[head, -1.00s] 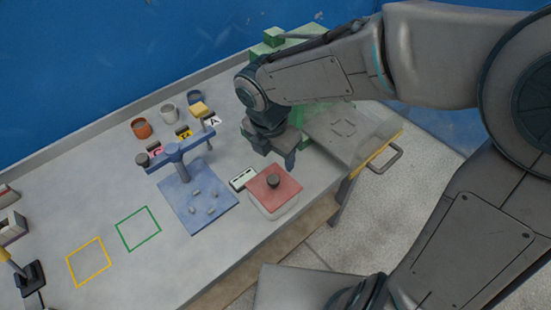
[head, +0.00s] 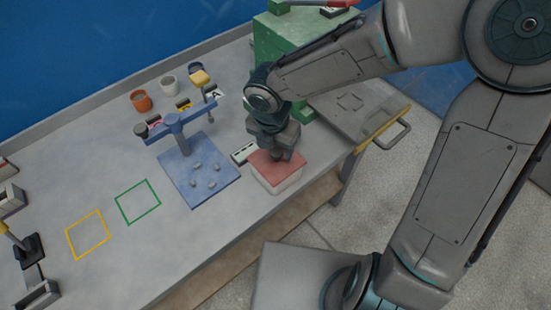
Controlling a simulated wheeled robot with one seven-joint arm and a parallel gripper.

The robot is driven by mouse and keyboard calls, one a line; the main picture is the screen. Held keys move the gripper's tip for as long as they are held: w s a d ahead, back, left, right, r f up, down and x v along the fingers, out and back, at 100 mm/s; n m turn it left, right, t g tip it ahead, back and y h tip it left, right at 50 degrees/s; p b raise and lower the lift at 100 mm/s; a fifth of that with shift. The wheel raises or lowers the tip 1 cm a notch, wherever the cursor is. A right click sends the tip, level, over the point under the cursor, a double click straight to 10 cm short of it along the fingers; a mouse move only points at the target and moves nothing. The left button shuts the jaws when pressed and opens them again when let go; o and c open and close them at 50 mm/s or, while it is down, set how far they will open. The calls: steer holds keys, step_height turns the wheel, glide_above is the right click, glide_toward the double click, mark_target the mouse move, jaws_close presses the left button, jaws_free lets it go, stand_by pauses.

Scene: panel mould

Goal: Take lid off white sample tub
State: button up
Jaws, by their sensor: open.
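The white sample tub (head: 284,186) stands near the front edge of the bench, right of the blue board. Its red square lid (head: 267,171) sits on top of it. My gripper (head: 280,155) points down over the lid, at the lid's dark knob. The gripper hides the knob, so I cannot tell whether the fingers touch it. The jaws are open.
A blue stand on a blue board (head: 222,183) holds several small pieces left of the tub. A black-and-white label block (head: 243,152) lies just behind the tub. A green block (head: 285,38) and a grey panel (head: 345,100) are behind and right. Green and yellow outlined squares (head: 138,202) are empty.

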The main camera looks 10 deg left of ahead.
steer(key=f, duration=0.2)
steer(key=shift+w+f, duration=0.2)
steer(key=shift+f, duration=0.2)
steer(key=shift+d, duration=0.1)
steer(key=c, duration=1)
steer(key=shift+r, duration=0.1)
steer(key=shift+c, duration=0.2)
